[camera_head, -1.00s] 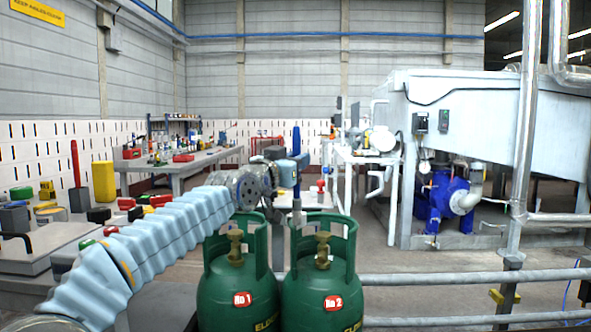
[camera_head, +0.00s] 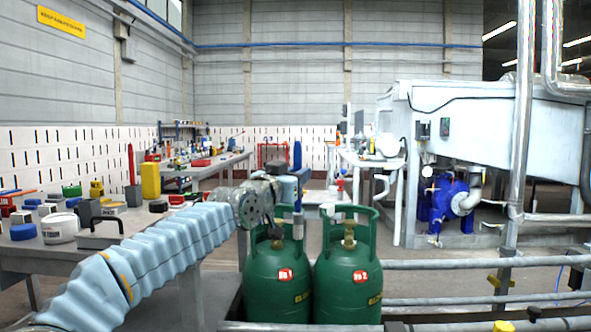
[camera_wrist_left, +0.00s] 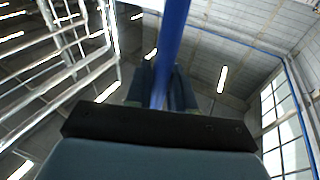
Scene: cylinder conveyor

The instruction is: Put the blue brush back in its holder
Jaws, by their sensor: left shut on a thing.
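My left gripper (camera_head: 296,186) is shut on the blue brush (camera_head: 297,156), ahead of me and above the two green gas cylinders in the head view. The brush is upright, its blue handle up and a pale lower end below the gripper. In the left wrist view the blue brush (camera_wrist_left: 172,45) runs up from between the fingers. On the left bench a red handle (camera_head: 131,163) stands in a grey block (camera_head: 133,196). A second dark grey block (camera_head: 88,212) stands nearer; I cannot tell whether it is the blue brush's holder. My right gripper is not in view.
The left bench (camera_head: 165,222) also carries a yellow block (camera_head: 151,181), a white tub (camera_head: 59,228) and several small items. The green cylinders (camera_head: 277,275) (camera_head: 348,280) stand below my left gripper. Grey railings (camera_head: 450,264) cross the right side.

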